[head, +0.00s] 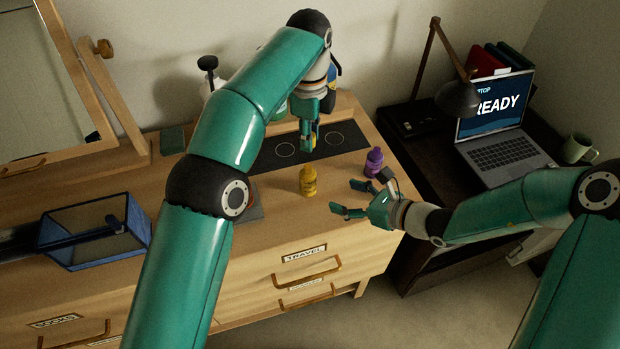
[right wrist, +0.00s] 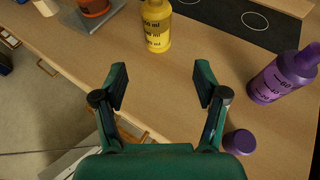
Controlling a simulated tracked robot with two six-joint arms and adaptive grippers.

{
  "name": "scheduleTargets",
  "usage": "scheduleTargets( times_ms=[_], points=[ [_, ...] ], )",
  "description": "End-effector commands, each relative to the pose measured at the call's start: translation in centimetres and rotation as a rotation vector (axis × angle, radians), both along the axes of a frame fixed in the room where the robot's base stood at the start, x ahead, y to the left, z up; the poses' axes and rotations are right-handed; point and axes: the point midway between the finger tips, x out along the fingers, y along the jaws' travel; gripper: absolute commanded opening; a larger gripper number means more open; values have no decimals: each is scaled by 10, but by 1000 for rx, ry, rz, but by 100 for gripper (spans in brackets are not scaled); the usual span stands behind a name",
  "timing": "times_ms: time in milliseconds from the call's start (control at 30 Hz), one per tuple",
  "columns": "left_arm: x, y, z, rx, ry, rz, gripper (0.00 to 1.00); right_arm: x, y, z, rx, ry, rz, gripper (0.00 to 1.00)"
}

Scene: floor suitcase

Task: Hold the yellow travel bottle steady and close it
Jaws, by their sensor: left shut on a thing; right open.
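The yellow travel bottle (head: 308,182) stands upright on the dresser top, in front of a dark mat. It also shows at the top of the right wrist view (right wrist: 157,27), its top cut off. My left gripper (head: 312,137) is above and behind the bottle, apart from it, shut on a small yellow thing that looks like a cap (head: 313,136), mostly hidden by the fingers. My right gripper (head: 347,197) is open and empty, to the right of the bottle near the dresser's front edge. In the right wrist view its spread fingers (right wrist: 162,85) point toward the bottle.
A purple bottle (head: 374,162) stands right of the yellow one, with a purple cap (right wrist: 240,142) lying close to my right gripper. The dark mat (head: 345,137) has circles on it. A blue-edged box (head: 90,235) is at left. A laptop (head: 500,150) stands on the desk at right.

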Motion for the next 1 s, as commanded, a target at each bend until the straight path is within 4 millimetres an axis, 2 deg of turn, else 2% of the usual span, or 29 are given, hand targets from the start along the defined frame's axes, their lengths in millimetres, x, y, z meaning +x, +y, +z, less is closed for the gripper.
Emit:
scheduleTargets(
  times_ms=[267,700,1000],
  points=[
    [0,4,-1,0,0,8,16,9,14,-6,0,1,10,72],
    [0,5,-1,0,1,10,16,51,70,-34,0,0,13,72],
    [0,5,-1,0,1,10,16,68,90,-46,0,1,9,72]
  ],
)
